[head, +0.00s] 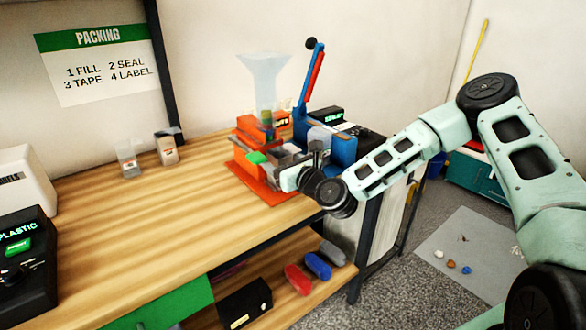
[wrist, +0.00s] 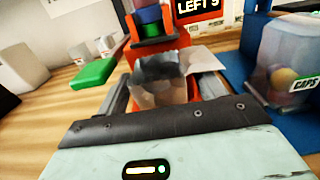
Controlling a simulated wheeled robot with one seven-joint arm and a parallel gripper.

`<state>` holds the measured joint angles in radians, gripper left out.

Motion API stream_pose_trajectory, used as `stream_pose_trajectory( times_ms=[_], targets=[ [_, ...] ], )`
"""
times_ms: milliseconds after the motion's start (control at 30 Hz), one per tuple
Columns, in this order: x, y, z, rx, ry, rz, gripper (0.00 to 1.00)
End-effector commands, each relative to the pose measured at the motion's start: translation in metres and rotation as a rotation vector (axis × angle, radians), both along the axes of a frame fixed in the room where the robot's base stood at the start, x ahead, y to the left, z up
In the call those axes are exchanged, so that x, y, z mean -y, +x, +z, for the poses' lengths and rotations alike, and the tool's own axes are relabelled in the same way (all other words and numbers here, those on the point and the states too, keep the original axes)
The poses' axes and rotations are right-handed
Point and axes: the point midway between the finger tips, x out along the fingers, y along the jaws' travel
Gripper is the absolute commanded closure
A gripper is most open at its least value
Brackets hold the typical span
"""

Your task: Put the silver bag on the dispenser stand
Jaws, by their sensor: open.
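The silver bag (wrist: 160,78) stands upright with its top open at the orange dispenser stand (wrist: 166,48) in the wrist view. It appears to rest on the stand, but its base is hidden. My gripper (wrist: 163,92) is open, with one finger on each side of the bag; I cannot tell whether either finger touches it. In the head view my gripper (head: 287,170) is at the front right of the orange dispenser stand (head: 258,188), below its clear funnel (head: 265,75). The bag is hard to make out there.
A blue sealer (head: 342,150) with a red lever (head: 314,75) stands right of the dispenser. A clear caps bin (wrist: 285,72) is close on the right. A green button (wrist: 95,74) is at left. Two pouches (head: 129,158) (head: 166,148) stand on the wooden bench, whose left middle is clear.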

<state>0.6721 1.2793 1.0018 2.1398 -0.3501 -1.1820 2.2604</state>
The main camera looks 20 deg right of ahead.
Motion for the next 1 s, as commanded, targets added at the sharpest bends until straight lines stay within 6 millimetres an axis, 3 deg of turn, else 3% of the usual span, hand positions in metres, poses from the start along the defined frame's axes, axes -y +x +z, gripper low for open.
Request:
stream_pose_trajectory(
  times_ms=[500, 700, 1000],
  targets=[
    [0.031, -0.094, -0.002, -0.003, 0.001, -0.001, 0.31],
    [0.036, -0.108, -0.001, -0.001, 0.001, -0.001, 0.31],
    [0.036, -0.109, -0.001, -0.001, 0.001, -0.001, 0.31]
  ],
)
